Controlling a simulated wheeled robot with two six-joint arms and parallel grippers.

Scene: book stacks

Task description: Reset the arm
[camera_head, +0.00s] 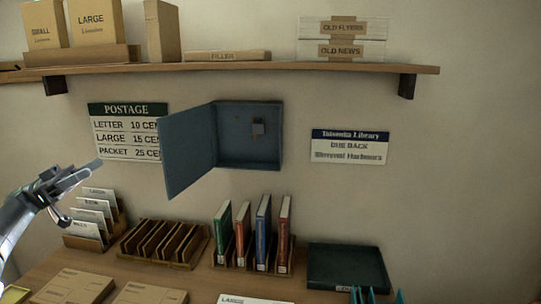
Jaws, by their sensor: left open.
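My left gripper (84,192) comes in from the left edge, in front of the wall and above the left part of the table. Its fingers are spread apart and nothing is between them. The nearest things behind it in the picture are the postage sign (125,109) and a rack of white cards (84,228). I do not see my right gripper.
An open blue-grey wall cabinet (249,155) has its door (188,150) swung out left. Below stand an empty slotted rack (160,243), several upright books (263,235) and a dark tray (347,282). Flat packages (75,287) lie front left. A shelf (220,67) runs above.

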